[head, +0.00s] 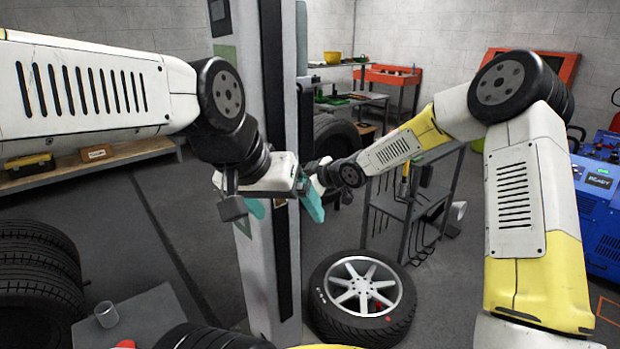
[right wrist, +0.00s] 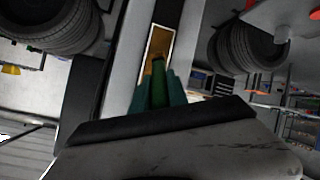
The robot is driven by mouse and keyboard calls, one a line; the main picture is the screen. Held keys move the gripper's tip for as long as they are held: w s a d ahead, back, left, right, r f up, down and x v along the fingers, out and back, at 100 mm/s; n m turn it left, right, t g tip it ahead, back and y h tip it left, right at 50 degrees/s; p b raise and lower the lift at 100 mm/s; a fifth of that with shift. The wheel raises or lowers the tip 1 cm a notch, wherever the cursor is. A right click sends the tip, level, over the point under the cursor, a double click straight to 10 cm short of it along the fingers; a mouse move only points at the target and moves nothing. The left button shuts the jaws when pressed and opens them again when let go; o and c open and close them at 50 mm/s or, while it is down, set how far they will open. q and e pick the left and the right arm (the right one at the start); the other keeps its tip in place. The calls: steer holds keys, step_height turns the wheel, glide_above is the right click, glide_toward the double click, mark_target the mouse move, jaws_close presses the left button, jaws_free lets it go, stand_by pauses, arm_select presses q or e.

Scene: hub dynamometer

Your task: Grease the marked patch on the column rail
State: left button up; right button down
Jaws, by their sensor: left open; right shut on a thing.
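The column (head: 262,270) stands upright in the middle of the head view, with a dark strip down its face. My right gripper (right wrist: 158,98) is shut on a green tool (right wrist: 158,76) with an orange-brown tip. The tip overlaps the patch's lower end; I cannot tell whether it touches. In the head view the right fingers are hidden behind my left gripper. My left gripper (head: 283,204) is open in front of the column, its teal fingers apart and empty.
A wheel (head: 335,318) lies on the floor right of the column's foot. A tool rack (head: 412,210) stands behind it. Stacked tyres (head: 38,265) and a grey table with a cup (head: 107,314) are at left. A blue machine (head: 598,215) is at far right.

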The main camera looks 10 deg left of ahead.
step_height(320, 180, down, 6)
steer(key=shift+f, duration=0.2)
stand_by(0.6)
steer(key=shift+s+d, duration=0.9)
steer(key=shift+d, duration=0.3)
steer(key=shift+s+d, duration=0.9)
steer(key=shift+d, duration=0.25)
steer(key=shift+s+d, duration=0.95)
steer(key=shift+d, duration=0.2)
steer(key=shift+d, duration=0.1)
